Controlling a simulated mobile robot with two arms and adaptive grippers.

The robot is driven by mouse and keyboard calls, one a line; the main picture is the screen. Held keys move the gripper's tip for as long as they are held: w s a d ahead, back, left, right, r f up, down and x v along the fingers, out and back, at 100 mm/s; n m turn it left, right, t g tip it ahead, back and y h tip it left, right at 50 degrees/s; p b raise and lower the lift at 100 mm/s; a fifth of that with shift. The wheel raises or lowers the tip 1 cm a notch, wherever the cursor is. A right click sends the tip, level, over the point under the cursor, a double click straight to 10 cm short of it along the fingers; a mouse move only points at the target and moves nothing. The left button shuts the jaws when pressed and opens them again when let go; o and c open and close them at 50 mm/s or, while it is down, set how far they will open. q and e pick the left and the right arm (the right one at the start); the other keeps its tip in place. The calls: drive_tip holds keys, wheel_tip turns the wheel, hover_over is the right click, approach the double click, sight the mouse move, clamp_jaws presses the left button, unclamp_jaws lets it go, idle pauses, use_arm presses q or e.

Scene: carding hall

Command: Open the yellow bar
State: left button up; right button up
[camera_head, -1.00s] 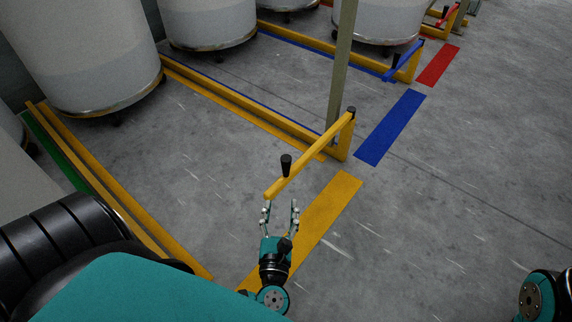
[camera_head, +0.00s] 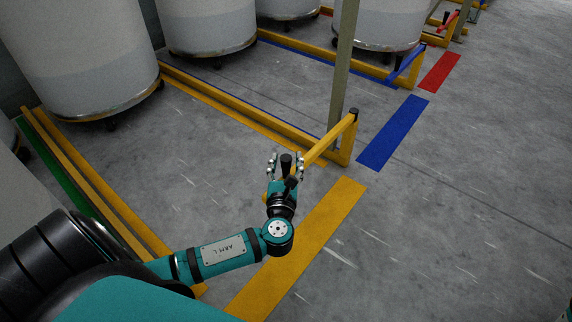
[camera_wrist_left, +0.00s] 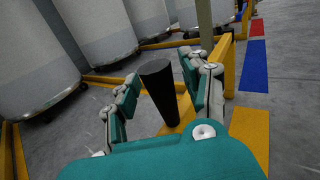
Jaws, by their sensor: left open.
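The yellow bar (camera_head: 325,143) runs from a post at the end of the yellow floor rail toward my left gripper. A black upright handle (camera_head: 286,164) stands near the bar's free end. My left gripper (camera_head: 286,163) is open, with its fingers on either side of the handle. In the left wrist view, the black handle (camera_wrist_left: 159,88) stands between the two spread fingers (camera_wrist_left: 160,92), and I see a gap on the left side. Part of the bar's free end is hidden behind the gripper in the head view.
Large white cans (camera_head: 85,60) on casters stand behind the yellow floor rails (camera_head: 240,103). A grey-green post (camera_head: 342,70) rises beside the bar's hinge end. A blue bar (camera_head: 407,60) is farther back. Open concrete floor lies to the right.

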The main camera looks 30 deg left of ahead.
use_arm(q)
clamp_jaws()
drive_tip(key=shift+f, duration=0.1)
idle(0.6)
